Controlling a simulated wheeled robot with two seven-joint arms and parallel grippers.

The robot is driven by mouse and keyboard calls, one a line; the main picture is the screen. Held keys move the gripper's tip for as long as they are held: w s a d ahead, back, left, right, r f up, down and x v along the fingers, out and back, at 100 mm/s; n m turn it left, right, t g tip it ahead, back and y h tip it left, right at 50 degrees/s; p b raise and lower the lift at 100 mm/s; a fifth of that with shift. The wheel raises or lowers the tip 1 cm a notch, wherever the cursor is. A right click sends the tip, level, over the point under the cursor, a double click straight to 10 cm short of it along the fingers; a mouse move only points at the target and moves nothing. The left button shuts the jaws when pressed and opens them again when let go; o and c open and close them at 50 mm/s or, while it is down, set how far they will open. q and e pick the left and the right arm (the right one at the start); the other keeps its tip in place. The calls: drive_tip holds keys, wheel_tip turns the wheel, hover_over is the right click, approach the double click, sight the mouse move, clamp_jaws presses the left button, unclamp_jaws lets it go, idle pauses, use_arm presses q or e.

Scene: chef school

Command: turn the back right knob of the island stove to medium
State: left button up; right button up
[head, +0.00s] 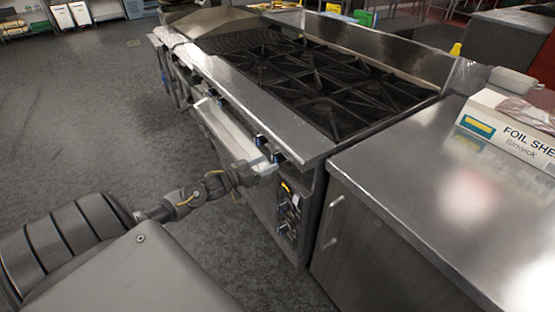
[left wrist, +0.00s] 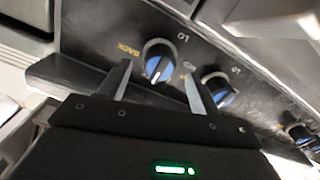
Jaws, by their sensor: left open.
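The island stove (head: 262,112) stands in the middle of the head view, with black grates on top and a row of knobs along its front edge. In the left wrist view a black and blue knob (left wrist: 158,62) sits by a yellow "BACK" label on the dark panel. A second black and blue knob (left wrist: 218,89) is to its right. My left gripper (left wrist: 158,78) is open, its two fingers on either side of the "BACK" knob; contact cannot be told. In the head view my left gripper (head: 262,165) is at the stove's front near the right end. My right gripper is not in view.
A steel counter (head: 410,150) adjoins the stove on the right, bearing a foil box (head: 510,130). More knobs (left wrist: 300,135) continue along the panel at lower right in the left wrist view. A lower control panel (head: 288,208) is below the stove's front edge. Open floor (head: 80,120) lies left.

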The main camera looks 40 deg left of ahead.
sight(277, 159)
use_arm(q)
drive_tip(key=x, duration=0.4)
drive_tip(key=shift+w+d, duration=0.15)
drive_tip(key=shift+w, duration=0.45)
drive_tip(key=c, duration=0.9)
drive_tip(key=shift+d, duration=0.15)
drive_tip(key=shift+c, duration=0.3)
